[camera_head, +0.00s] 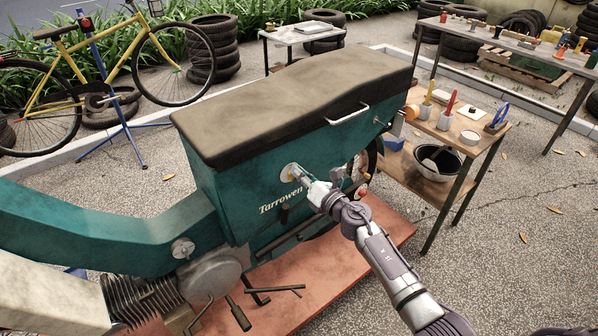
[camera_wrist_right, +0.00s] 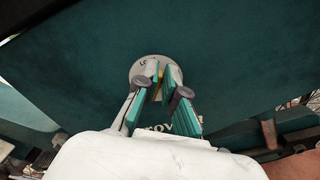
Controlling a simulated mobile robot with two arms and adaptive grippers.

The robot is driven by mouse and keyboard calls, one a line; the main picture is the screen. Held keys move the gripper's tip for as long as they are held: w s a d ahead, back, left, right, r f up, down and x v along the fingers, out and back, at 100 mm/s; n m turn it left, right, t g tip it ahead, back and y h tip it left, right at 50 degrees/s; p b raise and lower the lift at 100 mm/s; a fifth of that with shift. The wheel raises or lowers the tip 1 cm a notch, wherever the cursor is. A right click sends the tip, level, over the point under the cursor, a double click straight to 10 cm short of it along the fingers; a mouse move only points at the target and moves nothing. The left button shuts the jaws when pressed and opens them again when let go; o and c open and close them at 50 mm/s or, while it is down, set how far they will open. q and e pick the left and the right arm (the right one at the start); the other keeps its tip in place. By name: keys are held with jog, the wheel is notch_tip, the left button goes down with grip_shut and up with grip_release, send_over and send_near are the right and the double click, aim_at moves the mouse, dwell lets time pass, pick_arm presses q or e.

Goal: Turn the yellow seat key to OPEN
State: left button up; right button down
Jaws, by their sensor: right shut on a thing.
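A round pale lock plate (camera_head: 291,172) is set in the cart's side, above the "Tarrowen" lettering. My right gripper (camera_head: 301,177) is at this plate, with its fingers pointing at it. In the right wrist view the gripper (camera_wrist_right: 161,84) is shut on the yellow key (camera_wrist_right: 159,75), of which only a sliver shows between the pads. The plate (camera_wrist_right: 146,67) shows part of a word starting "LO"; its other markings are hidden. My left gripper is not in view.
A chrome grab handle (camera_head: 347,114) sticks out from the body near the seat edge. A wooden side table (camera_head: 482,143) with tools and cups stands to the right. Open gravel lies at right.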

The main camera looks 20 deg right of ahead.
jog(key=m, duration=0.6)
jog(key=f+m+p, duration=0.1)
jog(key=m, duration=0.1)
jog(key=shift+w+d+m, duration=0.1)
jog(key=shift+d+m, duration=0.3)
jog(key=shift+f, duration=0.1)
jog(key=c, duration=1.3)
grip_release()
jog(key=v, duration=1.2)
